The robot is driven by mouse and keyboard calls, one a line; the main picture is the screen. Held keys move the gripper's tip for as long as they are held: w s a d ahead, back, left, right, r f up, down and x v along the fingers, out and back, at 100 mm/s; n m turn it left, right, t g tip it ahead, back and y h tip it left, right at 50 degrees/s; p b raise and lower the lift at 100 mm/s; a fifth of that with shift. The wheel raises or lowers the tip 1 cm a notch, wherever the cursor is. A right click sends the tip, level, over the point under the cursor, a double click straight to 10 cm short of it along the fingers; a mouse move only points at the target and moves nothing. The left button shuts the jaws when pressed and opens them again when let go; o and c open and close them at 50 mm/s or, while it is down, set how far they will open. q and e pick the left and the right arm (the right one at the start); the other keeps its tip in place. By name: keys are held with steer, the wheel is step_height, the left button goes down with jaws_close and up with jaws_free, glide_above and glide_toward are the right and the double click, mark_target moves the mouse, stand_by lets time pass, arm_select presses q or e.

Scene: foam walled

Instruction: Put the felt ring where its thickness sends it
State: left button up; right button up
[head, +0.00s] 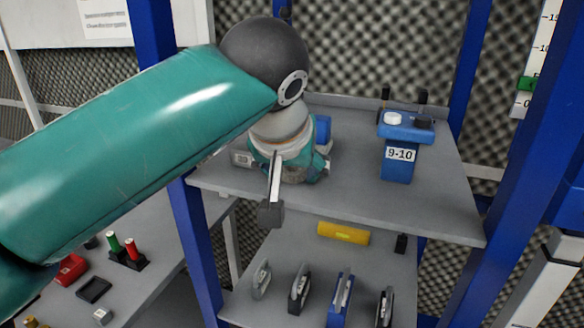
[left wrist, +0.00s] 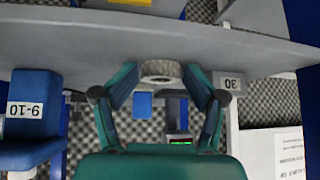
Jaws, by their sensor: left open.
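My left gripper (head: 292,172) is over the grey upper shelf (head: 400,213), its jaws open. In the left wrist view its fingers (left wrist: 160,74) stand on both sides of a pale grey felt ring (left wrist: 160,69). The ring is partly hidden by the fingers in the head view. I cannot tell whether the fingers touch it. A blue box marked 9-10 (head: 398,165) stands to the right on the shelf and also shows in the left wrist view (left wrist: 33,118). A plate marked 30 (head: 242,159) is left of the gripper. My right gripper is not in view.
Behind my gripper is a blue object (head: 323,128). A lower shelf holds a yellow cylinder (head: 343,233) and several upright pieces. Blue posts (head: 197,250) flank the shelves. The shelf between gripper and blue box is clear.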

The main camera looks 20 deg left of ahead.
arm_select(q)
steer(key=shift+s+d+f, duration=0.1)
steer(key=shift+s+f, duration=0.05)
steer(key=shift+f, duration=0.1)
steer(key=shift+r, duration=0.2)
steer(key=p+v, duration=0.3)
steer(key=v, duration=0.9)
steer(key=shift+r, duration=0.5)
